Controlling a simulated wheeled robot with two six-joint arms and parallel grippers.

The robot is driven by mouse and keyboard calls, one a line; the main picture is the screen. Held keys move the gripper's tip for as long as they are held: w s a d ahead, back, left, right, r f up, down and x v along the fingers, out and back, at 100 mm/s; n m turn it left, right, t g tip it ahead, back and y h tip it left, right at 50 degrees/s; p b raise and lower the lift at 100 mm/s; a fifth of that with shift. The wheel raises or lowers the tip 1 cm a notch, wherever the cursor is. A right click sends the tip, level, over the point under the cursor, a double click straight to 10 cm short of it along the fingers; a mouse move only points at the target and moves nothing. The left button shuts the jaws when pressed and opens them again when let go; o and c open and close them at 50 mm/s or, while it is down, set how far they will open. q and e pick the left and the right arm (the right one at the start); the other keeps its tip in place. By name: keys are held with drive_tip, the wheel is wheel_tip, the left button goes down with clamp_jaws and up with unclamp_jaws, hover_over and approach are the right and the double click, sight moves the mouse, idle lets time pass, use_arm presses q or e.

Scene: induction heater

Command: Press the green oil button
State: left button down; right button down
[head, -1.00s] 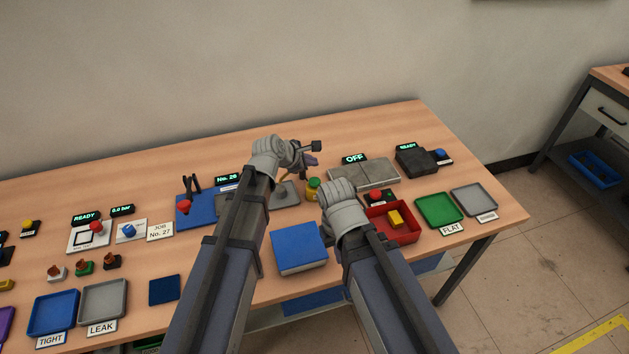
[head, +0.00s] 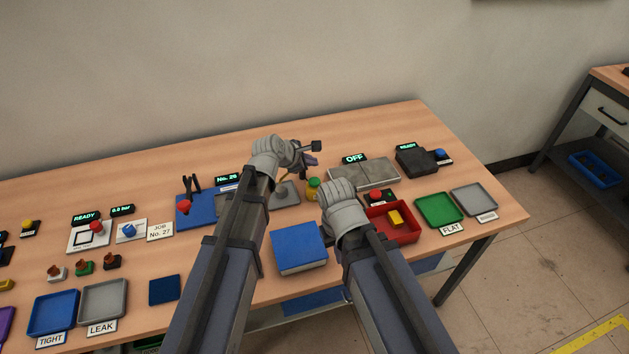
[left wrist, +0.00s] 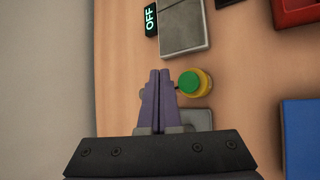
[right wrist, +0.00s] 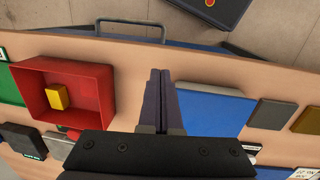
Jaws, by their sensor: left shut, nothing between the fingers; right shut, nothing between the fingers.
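The green oil button is a green cap (left wrist: 190,82) on a round yellow housing. In the head view the yellow housing with its green top (head: 313,189) stands between my two forearms. My left gripper (head: 312,160) is shut and empty, raised near the back of the bench just beyond the button. In the left wrist view its closed fingers (left wrist: 160,75) show just left of the green cap; I cannot tell the exact height gap. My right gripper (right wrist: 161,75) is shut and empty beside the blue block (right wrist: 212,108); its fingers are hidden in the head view.
A grey plate (head: 365,173) with an OFF display stands right of the button. A red tray (head: 407,237) holds a yellow block (head: 395,217). The blue block lies in front, between my forearms. A grey stand (head: 286,197) is left of the button. Green and grey trays are at right.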

sight(312, 183)
idle(0.7)
